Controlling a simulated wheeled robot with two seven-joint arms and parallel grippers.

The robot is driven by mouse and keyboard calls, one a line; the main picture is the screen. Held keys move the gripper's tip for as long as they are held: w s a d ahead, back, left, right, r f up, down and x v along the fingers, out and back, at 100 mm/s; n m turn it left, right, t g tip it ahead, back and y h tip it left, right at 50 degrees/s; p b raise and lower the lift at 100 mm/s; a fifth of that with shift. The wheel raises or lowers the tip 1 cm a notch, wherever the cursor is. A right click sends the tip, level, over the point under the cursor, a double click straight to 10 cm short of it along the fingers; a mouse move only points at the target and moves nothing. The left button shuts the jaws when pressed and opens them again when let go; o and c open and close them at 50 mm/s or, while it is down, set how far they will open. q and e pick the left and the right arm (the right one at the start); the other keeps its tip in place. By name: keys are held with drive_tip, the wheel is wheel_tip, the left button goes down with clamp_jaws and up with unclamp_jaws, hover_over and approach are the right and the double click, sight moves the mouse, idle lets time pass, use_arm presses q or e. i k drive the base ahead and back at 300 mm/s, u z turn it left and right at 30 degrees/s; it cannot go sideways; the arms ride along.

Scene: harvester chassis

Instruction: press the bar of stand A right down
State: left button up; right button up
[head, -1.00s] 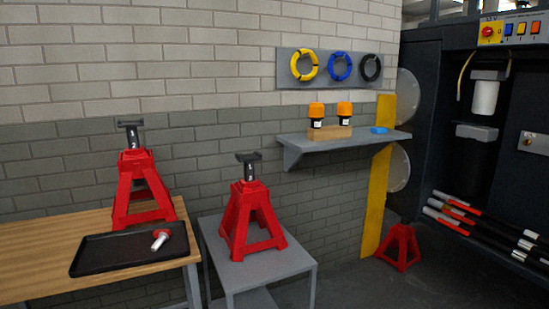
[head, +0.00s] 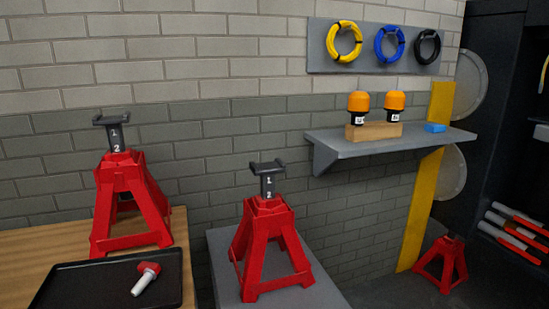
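Two red jack stands with dark bars show in the head view. One stand (head: 130,205) is on the wooden table at the left, and its bar (head: 114,133) is raised, with the marks 1 and 2 showing. The other stand (head: 268,245) is on the grey table in the middle, and its bar (head: 267,180) is also raised, with 1 and 2 showing. I see no letter on either, so I cannot tell which is stand A. Neither of my grippers is in view.
A black tray (head: 75,292) holds a red-headed pin (head: 147,277) on the wooden table (head: 30,243). A grey shelf (head: 350,150) with two orange-capped items juts from the wall. A third red stand (head: 441,263) is on the floor at the right.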

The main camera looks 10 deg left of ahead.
sight(266, 170)
drive_tip(key=u, duration=0.65)
drive_tip(key=i, duration=0.8)
drive_tip(key=u, duration=0.85)
